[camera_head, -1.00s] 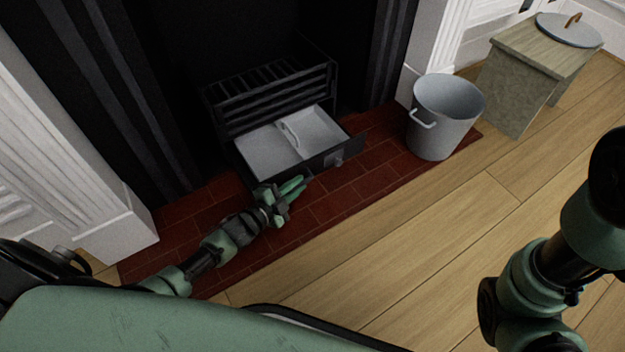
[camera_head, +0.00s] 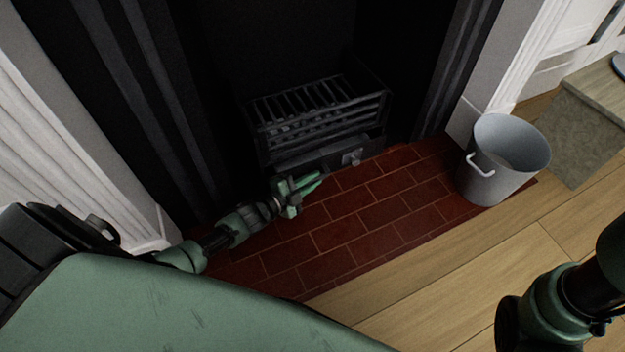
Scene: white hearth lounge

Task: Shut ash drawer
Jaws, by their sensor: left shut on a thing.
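The ash drawer (camera_head: 318,161) sits low under the black fire grate (camera_head: 318,115). Its dark front stands close against the grate, and its pale inside is hidden. A small grey knob (camera_head: 352,157) is on the right part of the front. My left gripper (camera_head: 312,183) is at the lower left part of the drawer front, its green fingers pointing right, short of the knob. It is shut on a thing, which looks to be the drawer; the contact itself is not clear. My right gripper is out of view; only part of that arm shows at lower right.
A grey metal bucket (camera_head: 503,160) with a side handle stands at the right end of the red brick hearth (camera_head: 345,222). A stone-like stand (camera_head: 580,130) is beyond it. Wooden floor (camera_head: 430,270) in front is clear.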

